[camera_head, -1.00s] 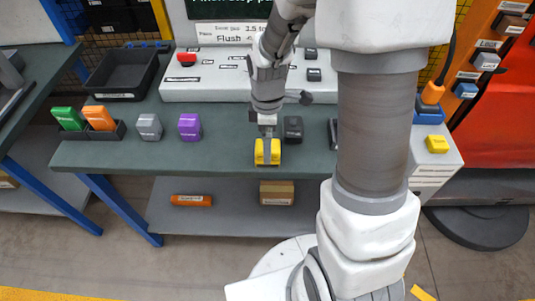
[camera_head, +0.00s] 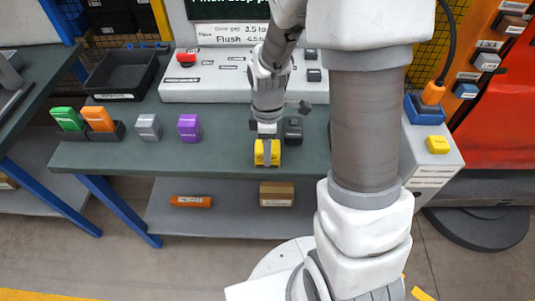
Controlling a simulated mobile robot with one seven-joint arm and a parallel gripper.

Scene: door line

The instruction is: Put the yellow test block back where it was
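A yellow block (camera_head: 260,153) is at the front edge of the green-grey workbench (camera_head: 215,157). My gripper (camera_head: 266,148) points down right at this block, with a grey finger across its front face. I cannot tell whether the fingers are closed on it or whether it touches the bench top. Another yellow block (camera_head: 437,145) lies on the white cabinet top at the right, apart from my gripper.
A dark grey block (camera_head: 293,131) stands close right of my gripper. Purple (camera_head: 189,127) and grey (camera_head: 149,127) blocks stand to the left. A white control panel (camera_head: 215,83) stands behind, and a black tray (camera_head: 122,75) is at the back left.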

